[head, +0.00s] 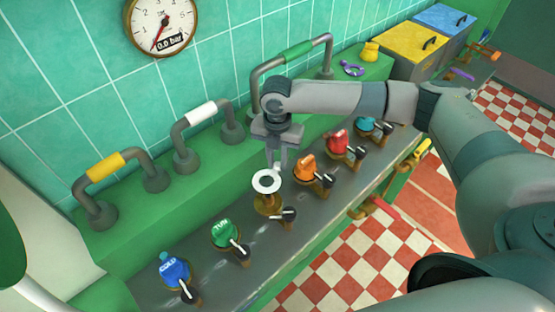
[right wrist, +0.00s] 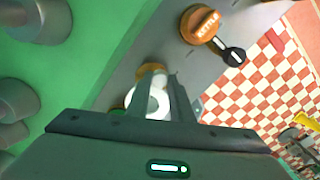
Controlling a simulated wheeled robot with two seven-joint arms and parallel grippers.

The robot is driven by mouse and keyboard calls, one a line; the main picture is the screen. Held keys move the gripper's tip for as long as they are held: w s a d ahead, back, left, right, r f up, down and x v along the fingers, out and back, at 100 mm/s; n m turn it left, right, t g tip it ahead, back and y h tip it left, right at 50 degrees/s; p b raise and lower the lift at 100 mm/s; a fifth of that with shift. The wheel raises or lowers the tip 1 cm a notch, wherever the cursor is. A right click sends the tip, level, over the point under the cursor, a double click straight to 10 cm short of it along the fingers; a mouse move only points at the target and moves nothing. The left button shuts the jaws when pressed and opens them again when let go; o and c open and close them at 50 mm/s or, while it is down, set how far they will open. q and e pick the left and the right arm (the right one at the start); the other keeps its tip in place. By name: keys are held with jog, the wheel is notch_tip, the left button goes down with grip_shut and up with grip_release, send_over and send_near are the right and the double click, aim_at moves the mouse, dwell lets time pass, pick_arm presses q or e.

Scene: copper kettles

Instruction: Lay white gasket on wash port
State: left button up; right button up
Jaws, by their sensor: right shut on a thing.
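The white gasket (head: 267,181) is a flat ring held at its edge by my right gripper (head: 276,166), which points down and is shut on it. It also shows between the fingers in the right wrist view (right wrist: 140,104). The brass wash port (head: 267,207) stands on the grey counter directly below the gasket in the head view, with a black lever beside it. The gasket hides the port's top, so I cannot tell whether they touch. My left gripper is not in view.
On the grey counter (head: 207,272), a blue COLD valve (head: 173,270) and a green valve (head: 226,234) stand left of the port. An orange valve (head: 305,168), labelled KETTLE in the wrist view, and a red valve (head: 337,142) stand right. Pipe handles line the ledge behind.

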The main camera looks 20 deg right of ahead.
jog(key=shift+f+b, duration=4.4)
jog(key=shift+f, duration=0.85)
jog(key=shift+f+p, duration=0.1)
jog(key=shift+p, duration=0.2)
jog(key=shift+f, duration=0.45)
jog(key=o, duration=1.1)
jog(key=shift+d, duration=0.1)
jog(key=shift+c, duration=0.2)
notch_tip(320, 180, up, 17)
jog(key=b, duration=0.4)
jog(key=shift+r, duration=0.15)
